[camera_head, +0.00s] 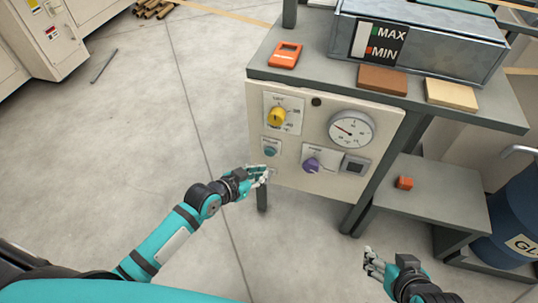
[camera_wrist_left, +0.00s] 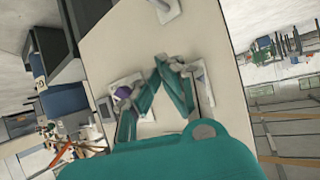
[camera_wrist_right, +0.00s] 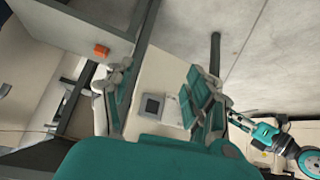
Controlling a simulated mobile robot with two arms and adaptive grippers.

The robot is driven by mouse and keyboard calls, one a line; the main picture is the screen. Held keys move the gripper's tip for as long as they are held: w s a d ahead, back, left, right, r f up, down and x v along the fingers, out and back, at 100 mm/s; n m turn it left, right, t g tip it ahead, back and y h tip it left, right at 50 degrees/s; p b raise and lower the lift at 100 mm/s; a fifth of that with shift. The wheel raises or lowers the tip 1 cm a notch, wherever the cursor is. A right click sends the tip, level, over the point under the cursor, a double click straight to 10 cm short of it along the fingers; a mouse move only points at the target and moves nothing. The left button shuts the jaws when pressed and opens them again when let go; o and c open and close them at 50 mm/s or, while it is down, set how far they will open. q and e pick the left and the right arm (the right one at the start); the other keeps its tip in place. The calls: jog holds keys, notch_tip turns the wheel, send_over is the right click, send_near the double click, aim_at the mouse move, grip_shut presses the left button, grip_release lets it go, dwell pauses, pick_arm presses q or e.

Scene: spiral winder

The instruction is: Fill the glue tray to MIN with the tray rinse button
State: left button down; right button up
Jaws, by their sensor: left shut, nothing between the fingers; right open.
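The glue tray (camera_head: 455,60) is a grey metal box on top of the bench, with a MAX/MIN level plate (camera_head: 380,42) on its front. The front panel (camera_head: 288,185) carries a round teal button (camera_head: 271,150); its label is too small to read. My left gripper (camera_head: 266,172) is shut and empty, just below this button and close to the panel; contact cannot be told. Its fingertips meet in the left wrist view (camera_wrist_left: 163,62), and the button is not clear there. My right gripper (camera_head: 369,258) is open and empty, low in front of the bench.
The panel also has a yellow knob (camera_head: 276,116), a purple knob (camera_head: 312,164), a dial gauge (camera_head: 350,130) and a small display (camera_head: 355,166). An orange block (camera_head: 404,183) lies on the lower shelf (camera_head: 440,200). A blue drum (camera_head: 515,215) stands right.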

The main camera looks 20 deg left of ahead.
aim_at(270, 152)
pick_arm(q)
jog(key=shift+w, duration=1.45)
pick_arm(e)
jog(key=shift+w+a+r+t, duration=0.25)
jog(key=shift+w+r+t, duration=0.15)
jog(key=shift+w, duration=0.25)
jog(key=shift+w+a+r+t, duration=0.2)
jog(key=shift+w+r+t, duration=0.15)
jog(key=shift+w, duration=0.25)
pick_arm(q)
jog(key=shift+w, duration=0.15)
pick_arm(e)
jog(key=shift+s, duration=0.15)
pick_arm(q)
jog(key=shift+w, duration=0.25)
pick_arm(e)
jog(key=shift+s+d+f+g, duration=0.2)
jog(key=shift+s+f+g, duration=0.25)
pick_arm(q)
jog(key=shift+w+d, duration=0.1)
jog(key=shift+w, duration=0.35)
pick_arm(e)
jog(key=shift+w+r, duration=0.3)
jog(key=shift+s+f, duration=0.2)
jog(key=shift+w+r, duration=0.15)
jog(key=shift+w, duration=0.05)
